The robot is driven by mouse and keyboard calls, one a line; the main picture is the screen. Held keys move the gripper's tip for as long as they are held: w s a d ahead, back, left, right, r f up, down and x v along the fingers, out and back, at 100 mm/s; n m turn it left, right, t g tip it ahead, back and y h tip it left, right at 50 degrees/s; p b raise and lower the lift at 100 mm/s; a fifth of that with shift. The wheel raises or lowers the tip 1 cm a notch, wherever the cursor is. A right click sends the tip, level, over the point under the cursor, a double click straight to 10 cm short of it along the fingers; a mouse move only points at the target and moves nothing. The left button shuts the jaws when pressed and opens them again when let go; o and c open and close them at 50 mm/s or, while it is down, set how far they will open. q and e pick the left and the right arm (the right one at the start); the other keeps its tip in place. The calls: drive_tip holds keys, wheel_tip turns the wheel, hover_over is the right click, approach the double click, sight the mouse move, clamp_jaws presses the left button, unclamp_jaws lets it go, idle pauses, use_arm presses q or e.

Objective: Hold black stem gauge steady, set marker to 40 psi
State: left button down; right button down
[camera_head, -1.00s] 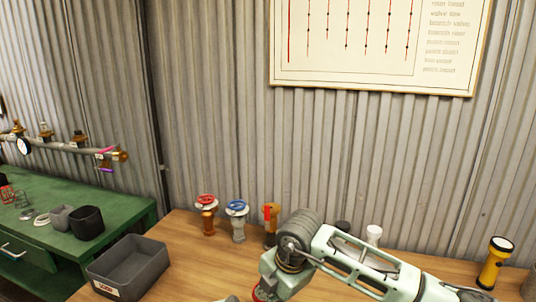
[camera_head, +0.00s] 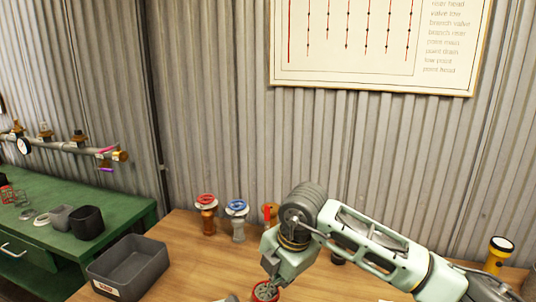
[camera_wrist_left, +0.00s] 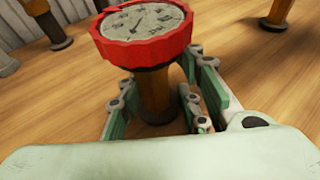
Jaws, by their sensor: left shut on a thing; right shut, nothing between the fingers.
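In the left wrist view a round gauge with a red ribbed rim and a pale dial (camera_wrist_left: 147,22) stands upright on a brass-coloured stem (camera_wrist_left: 157,90) with a dark base. The dial's markings are too blurred to read. My left gripper (camera_wrist_left: 160,100) is shut around the stem, one finger on each side, below the rim. In the head view a red-rimmed round thing (camera_head: 266,291), which looks like this gauge, shows at the bottom edge. My right gripper (camera_head: 271,281) is shut and empty, pointing down just above it; I cannot tell if it touches.
Valves with a red wheel (camera_head: 206,202) and a blue wheel (camera_head: 236,208) stand behind on the wooden bench. A grey bin (camera_head: 130,268) is at left, a yellow flashlight (camera_head: 499,254) at right. A green table (camera_head: 125,218) stands further left.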

use_arm(q)
drive_tip(key=c, duration=1.2)
unclamp_jaws()
drive_tip(key=shift+o, duration=0.2)
